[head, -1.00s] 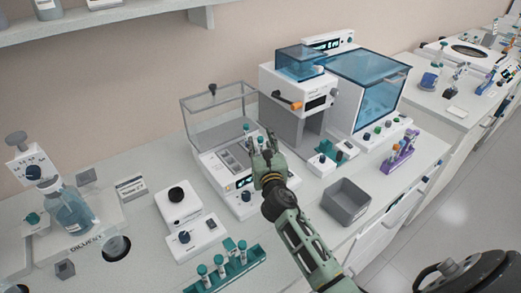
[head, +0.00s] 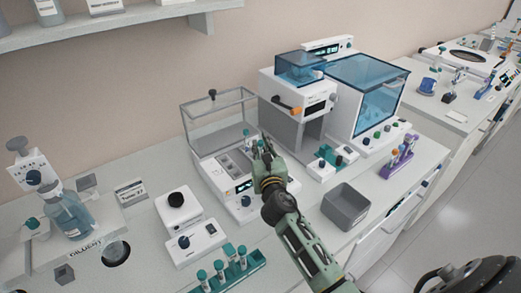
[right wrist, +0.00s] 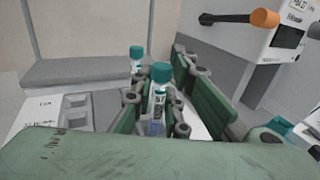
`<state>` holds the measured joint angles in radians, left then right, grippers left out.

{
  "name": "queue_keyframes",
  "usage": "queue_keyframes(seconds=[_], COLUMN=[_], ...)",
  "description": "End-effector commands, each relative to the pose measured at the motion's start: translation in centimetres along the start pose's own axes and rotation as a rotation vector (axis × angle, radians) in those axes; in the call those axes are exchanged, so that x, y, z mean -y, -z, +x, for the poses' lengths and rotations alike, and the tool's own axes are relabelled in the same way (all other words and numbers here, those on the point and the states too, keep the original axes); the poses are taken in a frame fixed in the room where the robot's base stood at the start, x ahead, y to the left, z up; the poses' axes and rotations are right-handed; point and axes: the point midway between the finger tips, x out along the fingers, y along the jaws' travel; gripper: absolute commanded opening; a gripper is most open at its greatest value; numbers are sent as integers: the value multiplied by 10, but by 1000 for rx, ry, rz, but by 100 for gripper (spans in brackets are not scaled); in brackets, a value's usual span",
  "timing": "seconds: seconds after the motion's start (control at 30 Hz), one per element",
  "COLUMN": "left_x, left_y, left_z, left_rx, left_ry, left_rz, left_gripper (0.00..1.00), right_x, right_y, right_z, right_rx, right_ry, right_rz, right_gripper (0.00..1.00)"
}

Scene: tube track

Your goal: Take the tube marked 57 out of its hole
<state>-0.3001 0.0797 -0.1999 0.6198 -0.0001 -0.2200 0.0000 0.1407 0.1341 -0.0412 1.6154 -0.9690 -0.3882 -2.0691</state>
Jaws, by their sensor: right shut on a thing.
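My right gripper (head: 262,147) is over the white block machine with the open clear lid (head: 222,170). In the right wrist view, its green fingers (right wrist: 158,112) are shut on a teal-capped clear tube (right wrist: 157,103), which stands about upright between them. The dark print on its label is too small to read for certain. The tube's lower end and its hole are hidden by the gripper. A second teal-capped tube (right wrist: 136,57) stands just behind, apart from the held one.
A teal rack (head: 232,275) with several teal-capped tubes is at the front. A grey open bin (head: 345,206) stands right of my arm. A white machine with an orange-tipped lever (head: 292,98) rises behind the gripper. A purple rack (head: 398,160) is farther right.

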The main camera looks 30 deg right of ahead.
Motion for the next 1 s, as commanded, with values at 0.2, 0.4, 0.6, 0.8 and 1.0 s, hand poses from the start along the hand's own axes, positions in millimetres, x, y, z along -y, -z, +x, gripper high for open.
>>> queue_keyframes(seconds=[0.2, 0.4, 0.6, 0.8, 1.0], left_x=[1, 1, 1, 1, 1], left_y=[1, 1, 1, 1, 1], left_z=[-10, -13, -12, -10, -9], left_rx=[0, 0, 0, 0, 0], left_ry=[1, 1, 1, 1, 1], left_rz=[0, 0, 0, 0, 0], left_gripper=[36, 36, 36, 36, 36], right_x=[1, 21, 47, 67, 76], right_y=[-35, -54, -77, -93, -102], right_z=[1, -23, -53, -75, -86], right_rx=[7, 3, 3, 1, 0], right_ry=[-2, -1, -3, -2, -1], right_rz=[-3, -6, -6, -3, -1], right_gripper=[0, 0, 0, 0, 0])
